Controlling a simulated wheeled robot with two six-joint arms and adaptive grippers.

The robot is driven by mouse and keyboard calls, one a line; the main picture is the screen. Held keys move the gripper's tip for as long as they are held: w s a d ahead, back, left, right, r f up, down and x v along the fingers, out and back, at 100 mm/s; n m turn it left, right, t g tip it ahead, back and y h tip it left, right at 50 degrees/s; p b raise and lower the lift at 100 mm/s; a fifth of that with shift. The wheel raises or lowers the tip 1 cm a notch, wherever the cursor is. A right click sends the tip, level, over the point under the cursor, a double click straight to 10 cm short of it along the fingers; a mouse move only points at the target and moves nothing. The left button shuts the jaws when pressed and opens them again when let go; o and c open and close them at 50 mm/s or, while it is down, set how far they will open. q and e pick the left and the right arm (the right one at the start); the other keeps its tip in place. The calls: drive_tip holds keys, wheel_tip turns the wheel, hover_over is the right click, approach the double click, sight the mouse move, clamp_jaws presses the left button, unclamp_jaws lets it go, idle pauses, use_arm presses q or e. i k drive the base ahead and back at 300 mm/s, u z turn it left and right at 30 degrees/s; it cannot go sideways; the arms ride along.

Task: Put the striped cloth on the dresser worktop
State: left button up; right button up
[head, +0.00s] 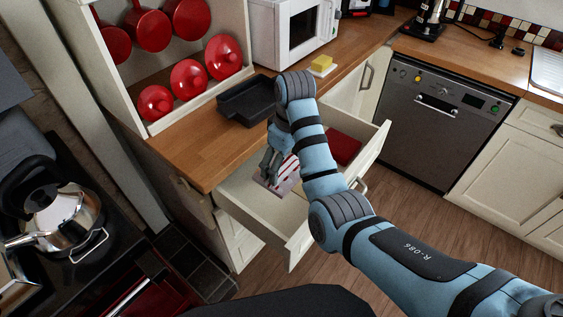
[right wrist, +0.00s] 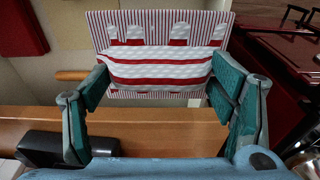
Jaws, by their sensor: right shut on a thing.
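The striped cloth (head: 283,177), red and white, shows at my right gripper over the open drawer (head: 243,209). In the right wrist view the cloth (right wrist: 160,60) sits between the two fingers of my right gripper (right wrist: 158,88), which is shut on it. Whether the cloth touches the drawer bottom is hard to tell. The dresser worktop (head: 187,147) is wooden and lies just behind and left of the gripper; its front edge (right wrist: 190,122) crosses the right wrist view. My right forearm hides part of the drawer. My left gripper is not in view.
A black tray (head: 245,100) stands on the worktop, near my right wrist. A red item (head: 343,148) lies in the drawer's right part. A yellow sponge (head: 322,63) sits farther along. The worktop's left front is clear.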

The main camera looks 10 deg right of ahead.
sight(209, 147)
drive_tip(key=u, duration=0.05)
drive_tip(key=k, duration=0.5)
drive_tip(key=z, duration=1.5)
drive_tip(key=i, duration=0.85)
drive_tip(key=u, duration=3.4)
